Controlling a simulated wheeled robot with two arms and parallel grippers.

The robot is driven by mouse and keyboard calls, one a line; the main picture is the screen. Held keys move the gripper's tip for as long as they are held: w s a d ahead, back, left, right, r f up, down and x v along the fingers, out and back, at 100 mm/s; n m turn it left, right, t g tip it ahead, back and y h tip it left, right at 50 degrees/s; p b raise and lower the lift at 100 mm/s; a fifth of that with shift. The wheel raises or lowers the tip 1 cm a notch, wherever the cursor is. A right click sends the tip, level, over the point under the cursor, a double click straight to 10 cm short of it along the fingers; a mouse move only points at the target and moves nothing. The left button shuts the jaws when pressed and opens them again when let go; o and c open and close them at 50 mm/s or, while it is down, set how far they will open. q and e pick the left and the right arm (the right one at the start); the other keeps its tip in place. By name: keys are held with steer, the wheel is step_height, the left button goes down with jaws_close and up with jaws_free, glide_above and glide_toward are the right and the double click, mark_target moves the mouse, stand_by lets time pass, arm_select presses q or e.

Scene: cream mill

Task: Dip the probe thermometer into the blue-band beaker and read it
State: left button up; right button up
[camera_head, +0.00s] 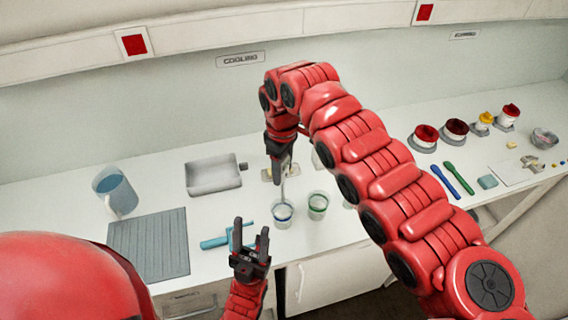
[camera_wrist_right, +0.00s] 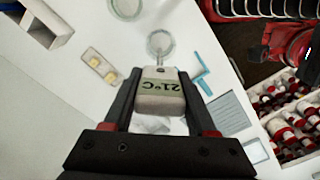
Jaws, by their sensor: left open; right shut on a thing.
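The blue-band beaker (camera_head: 283,216) stands on the counter, left of a green-band beaker (camera_head: 317,206). My right gripper (camera_head: 279,172) is above it, shut on the probe thermometer, whose thin probe (camera_head: 283,190) points down at the beaker's mouth. I cannot tell how deep the tip sits. In the right wrist view, the thermometer body (camera_wrist_right: 158,97) is between the fingers; its display reads 21°C, upside down in the picture. The blue-band beaker (camera_wrist_right: 160,43) is beyond it. My left gripper (camera_head: 250,235) is open and empty, at lower left of the beaker.
A light-blue tool (camera_head: 214,243) lies left of the beaker, close to my left gripper. A grey ribbed mat (camera_head: 150,245), a blue jug (camera_head: 115,192) and a grey tray (camera_head: 213,176) are further left. Coloured jars (camera_head: 455,131) and spatulas (camera_head: 444,181) are at right.

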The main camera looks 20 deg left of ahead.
mark_target(283, 202)
steer(key=shift+f, duration=0.75)
steer(key=shift+s+f+b, duration=0.1)
steer(key=shift+f+b, duration=0.25)
steer(key=shift+f, duration=0.6)
steer(key=shift+f+b, duration=2.05)
steer(key=shift+f, duration=1.15)
steer(key=shift+f+b, duration=0.15)
steer(key=shift+b, duration=0.2)
steer(key=shift+b, duration=0.5)
